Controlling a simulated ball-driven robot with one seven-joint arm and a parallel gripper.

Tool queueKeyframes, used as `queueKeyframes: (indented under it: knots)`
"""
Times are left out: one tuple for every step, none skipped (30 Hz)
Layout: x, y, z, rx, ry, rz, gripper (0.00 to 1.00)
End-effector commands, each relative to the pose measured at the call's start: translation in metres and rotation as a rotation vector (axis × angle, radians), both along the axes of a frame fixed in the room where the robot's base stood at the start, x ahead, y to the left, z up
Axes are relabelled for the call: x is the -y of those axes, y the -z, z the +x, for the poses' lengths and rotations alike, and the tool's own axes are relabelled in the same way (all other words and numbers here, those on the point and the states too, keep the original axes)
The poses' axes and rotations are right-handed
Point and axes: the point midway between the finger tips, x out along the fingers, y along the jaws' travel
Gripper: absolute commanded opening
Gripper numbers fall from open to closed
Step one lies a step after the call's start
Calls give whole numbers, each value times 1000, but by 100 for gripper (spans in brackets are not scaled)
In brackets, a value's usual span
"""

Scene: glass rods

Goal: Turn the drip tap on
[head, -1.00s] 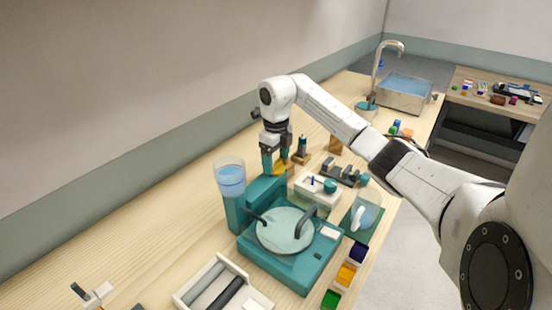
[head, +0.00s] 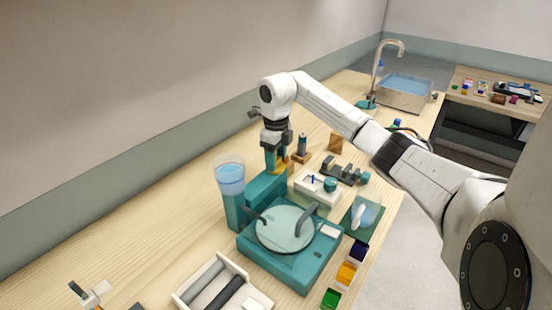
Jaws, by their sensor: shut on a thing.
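The teal grinding machine (head: 318,268) stands mid-bench with a pale round disc (head: 284,230) on top and a clear water tank (head: 230,178) at its back left.
Colored blocks (head: 346,274) line the front edge. A white tray of rods (head: 222,284) lies at front left. A sink (head: 404,92) is far back.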

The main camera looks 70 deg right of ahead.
Motion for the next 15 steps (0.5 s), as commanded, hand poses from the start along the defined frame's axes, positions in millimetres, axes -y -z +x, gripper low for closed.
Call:
queueKeyframes:
  knots:
    - [1, 1, 0, 0, -32, -3, 26]
    - [1, 1, 0, 0, -54, -4, 26]
    - [2, 1, 0, 1, -86, -4, 26]
    - [1, 2, 0, 0, -112, -4, 26]
    - [2, 1, -1, 0, -138, -5, 26]
    - [2, 2, 0, 0, -175, -4, 26]
    - [2, 2, 0, 0, -204, -5, 26]
    - [2, 2, 0, 0, -233, -5, 26]
    - [1, 2, 0, 0, -271, -4, 26]
    - [2, 2, 0, 0, -299, -5, 26]
    - [1, 2, 0, 0, -328, -4, 26]
    - [2, 2, 0, 0, -366, -5, 26]
    - [2, 2, 0, 0, -396, -4, 26]
    - [2, 2, 0, 0, -424, -4, 26]
    - [1, 2, 0, 0, -462, -3, 26]
